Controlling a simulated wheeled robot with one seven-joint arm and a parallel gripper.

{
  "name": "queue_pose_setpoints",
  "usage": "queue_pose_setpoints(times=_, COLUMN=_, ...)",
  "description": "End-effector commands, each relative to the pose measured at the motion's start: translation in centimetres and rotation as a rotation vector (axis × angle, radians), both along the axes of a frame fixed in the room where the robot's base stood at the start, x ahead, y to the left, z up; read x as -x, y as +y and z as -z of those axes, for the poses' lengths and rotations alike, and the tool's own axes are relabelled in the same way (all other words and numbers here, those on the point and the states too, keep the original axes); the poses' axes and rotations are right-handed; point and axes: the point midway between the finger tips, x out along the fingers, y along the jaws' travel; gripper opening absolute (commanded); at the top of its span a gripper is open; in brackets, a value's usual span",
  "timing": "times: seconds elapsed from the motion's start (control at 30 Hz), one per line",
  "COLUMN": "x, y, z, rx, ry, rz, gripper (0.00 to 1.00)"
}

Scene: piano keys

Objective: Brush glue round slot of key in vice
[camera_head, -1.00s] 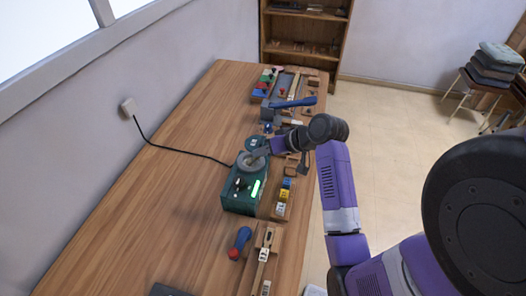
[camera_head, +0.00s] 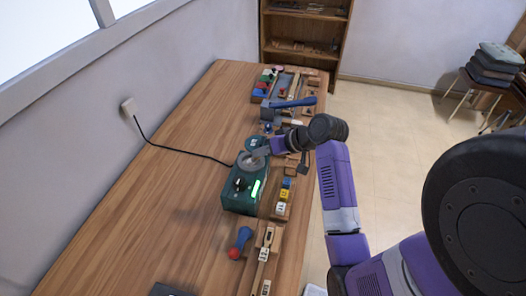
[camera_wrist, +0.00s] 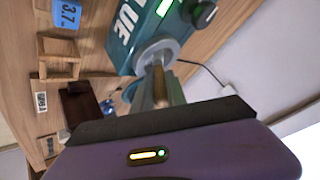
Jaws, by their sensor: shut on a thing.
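A green glue pot unit (camera_head: 237,198) stands mid-bench, with a grey round opening at its far end. It also shows in the wrist view (camera_wrist: 124,40), with the letters "LUE" on its side. My gripper (camera_head: 262,151) is at that opening. In the wrist view my gripper (camera_wrist: 160,85) is shut on the brush (camera_wrist: 159,92), of which a short wooden handle shows between the fingers. The handle points into the grey ring (camera_wrist: 153,52), and the bristles are hidden. I cannot clearly make out the key's slot or the vice among the items beyond my wrist.
A long blue item (camera_head: 294,102) lies beyond my wrist. A wooden key-like piece (camera_head: 264,255) and a blue tool with a red end (camera_head: 239,243) lie at the near end. Small labelled blocks (camera_head: 284,195) stand right of the pot. The bench's left side is largely clear.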

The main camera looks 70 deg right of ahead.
Motion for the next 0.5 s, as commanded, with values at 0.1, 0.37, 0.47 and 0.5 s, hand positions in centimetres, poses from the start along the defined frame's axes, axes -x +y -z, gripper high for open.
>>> queue_pose_setpoints(times=0.1, x=0.0, y=0.0, z=-1.3, rx=0.001, ry=-0.001, rz=0.000, gripper=0.00)
queue_pose_setpoints(times=0.37, x=0.0, y=0.0, z=-3.2, rx=0.001, ry=-0.002, rz=0.001, gripper=0.00)
queue_pose_setpoints(times=0.47, x=0.0, y=0.0, z=-3.9, rx=0.002, ry=-0.001, rz=0.000, gripper=0.00)
queue_pose_setpoints(times=0.5, x=0.0, y=0.0, z=-4.2, rx=0.002, ry=-0.001, rz=0.000, gripper=0.00)
